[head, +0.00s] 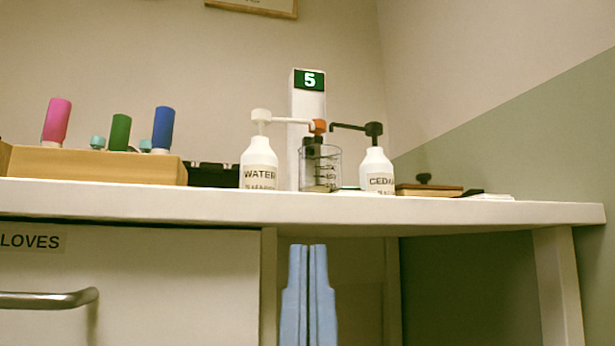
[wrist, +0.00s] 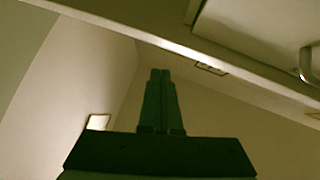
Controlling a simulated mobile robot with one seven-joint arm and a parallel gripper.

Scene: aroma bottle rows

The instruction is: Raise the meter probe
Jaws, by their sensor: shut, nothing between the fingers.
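A small orange-topped part with a dark body (head: 318,128), which looks like the meter probe, is at the white upright post (head: 308,100) marked 5. Its lower end is above or inside a clear beaker (head: 322,168); I cannot tell which. My gripper (head: 308,246) points upward below the tabletop edge, well under the beaker and apart from everything. Its pale blue fingers are together and empty. The fingers (wrist: 160,72) also show dark and closed in the wrist view, where no probe is seen.
White pump bottles labelled WATER (head: 259,165) and CEDAR (head: 376,172) flank the beaker, their spouts turned toward it. A wooden rack (head: 95,163) with coloured bottles stands left. The tabletop edge (head: 420,208) lies above my gripper. A drawer handle (head: 45,299) sticks out at left.

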